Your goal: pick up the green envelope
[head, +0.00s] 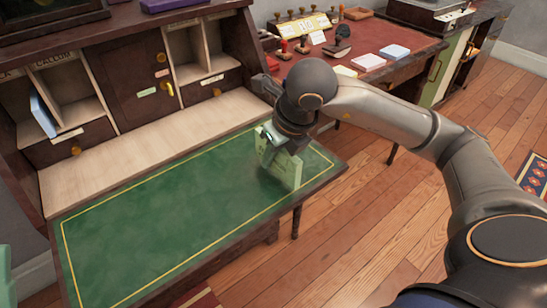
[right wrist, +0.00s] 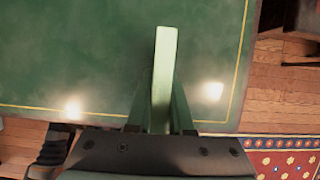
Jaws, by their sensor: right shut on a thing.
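The green envelope (head: 287,170) is pale green and stands upright on edge over the right part of the green desk top. My right gripper (head: 268,137) is shut on it from above. In the right wrist view the envelope (right wrist: 164,75) shows edge-on as a thin pale slab between the two fingers of the right gripper (right wrist: 160,115). Whether its lower edge touches the desk top I cannot tell. My left gripper is not in view.
The green writing surface (head: 150,220) with a yellow border line is otherwise clear. Pigeonholes with a bluish-white upright item (head: 42,115) stand behind it. A side table (head: 410,50) with stamps and pads is at the back right. Wooden floor (head: 345,240) lies in front.

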